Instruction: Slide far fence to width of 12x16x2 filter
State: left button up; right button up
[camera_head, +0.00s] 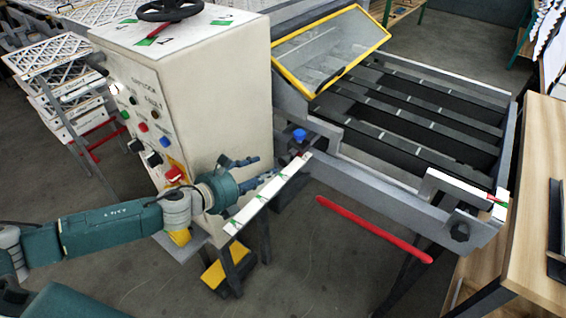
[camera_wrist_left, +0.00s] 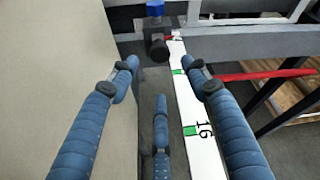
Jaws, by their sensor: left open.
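My left gripper (camera_head: 262,172) is open and empty beside the white scale bar (camera_head: 270,190) with green marks. In the left wrist view the open fingers (camera_wrist_left: 160,85) point toward a black knob (camera_wrist_left: 158,49) with a blue knob (camera_wrist_left: 155,9) beyond it; a mark reading 16 shows on the scale (camera_wrist_left: 192,112). The right finger overlaps the scale; contact is unclear. In the head view the blue knob (camera_head: 299,135) sits at the scale's far end, by a grey bracket (camera_head: 322,128). Another grey bracket (camera_head: 465,186) stands at the right end of the rail. I cannot tell which part is the far fence. No filter is identifiable as 12x16x2.
A red bar (camera_head: 372,229) sticks out in front of the grey rail (camera_head: 380,190). A yellow-framed guard (camera_head: 330,55) and dark conveyor lie behind. A wooden table (camera_head: 545,200) is at right; racked filters (camera_head: 45,55) are at left.

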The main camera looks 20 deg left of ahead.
aim_at(282, 163)
pick_arm(q)
jog(key=p+x, duration=0.1)
jog(key=x, duration=0.4)
jog(key=shift+w+d+r, duration=0.1)
jog(key=shift+w+d, duration=0.05)
jog(key=shift+w, duration=0.05)
jog(key=x, duration=0.3)
jog(key=shift+w+d, duration=0.15)
jog(key=shift+w+f+p, duration=0.3)
jog(key=shift+d, duration=0.1)
jog(key=shift+c, duration=0.2)
jog(key=c, duration=0.9)
jog(key=shift+s, duration=0.1)
grip_shut()
pick_arm(e)
jog(key=shift+s+a+r, duration=0.1)
jog(key=shift+s+r, duration=0.7)
jog(key=shift+r, duration=0.1)
